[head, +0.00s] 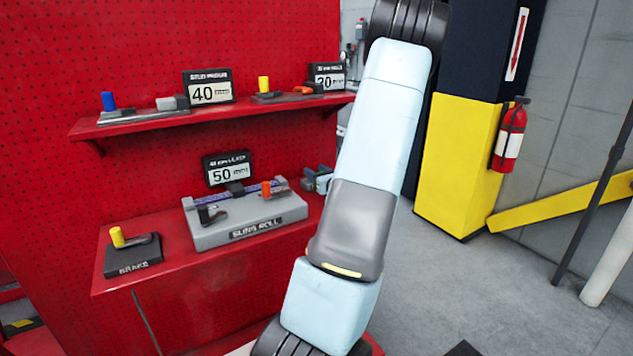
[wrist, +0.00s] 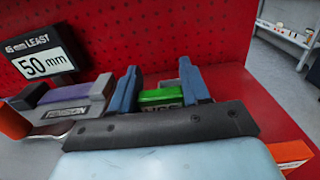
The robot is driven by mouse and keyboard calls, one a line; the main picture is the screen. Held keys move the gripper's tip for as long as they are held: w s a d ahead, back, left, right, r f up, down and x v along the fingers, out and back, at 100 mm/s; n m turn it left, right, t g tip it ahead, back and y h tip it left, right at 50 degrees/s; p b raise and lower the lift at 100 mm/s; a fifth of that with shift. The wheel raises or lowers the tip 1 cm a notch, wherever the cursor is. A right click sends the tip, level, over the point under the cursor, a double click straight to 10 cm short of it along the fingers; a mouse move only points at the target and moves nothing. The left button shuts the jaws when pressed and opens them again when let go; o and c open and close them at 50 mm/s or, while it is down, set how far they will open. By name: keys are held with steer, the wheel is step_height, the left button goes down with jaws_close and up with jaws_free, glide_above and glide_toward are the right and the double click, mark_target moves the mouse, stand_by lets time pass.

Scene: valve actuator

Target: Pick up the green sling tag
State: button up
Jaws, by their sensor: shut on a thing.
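The green sling tag (wrist: 157,97) sits between the two blue fingers of my gripper (wrist: 162,85) in the wrist view. The fingers are closed on it from both sides. Part of its lettering shows, and its lower edge is hidden by the dark gripper body. In the head view my gripper (head: 319,180) is partly hidden behind my arm, at the right end of the lower red shelf. The tag cannot be made out there.
A grey sling roll stand (head: 250,222) with a purple roll is left of my gripper, below a 50 mm sign (head: 228,172). A brake block (head: 131,258) with a yellow handle is further left. The red pegboard (wrist: 160,35) stands close behind the fingers.

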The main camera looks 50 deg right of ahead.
steer(key=s+a+r, duration=0.6)
steer(key=s+r, duration=0.3)
steer(key=s, duration=0.3)
steer(key=a+x, duration=0.1)
steer(key=x, duration=0.8)
steer(key=w+d+f, duration=0.2)
steer(key=w, duration=0.1)
steer(key=w+d+f, duration=0.6)
steer(key=w, duration=0.1)
steer(key=shift+d, duration=0.1)
steer(key=shift+w+d+f, duration=0.35)
steer(key=shift+w+f, duration=0.2)
steer(key=shift+f, duration=1.65)
steer(key=shift+f, duration=0.1)
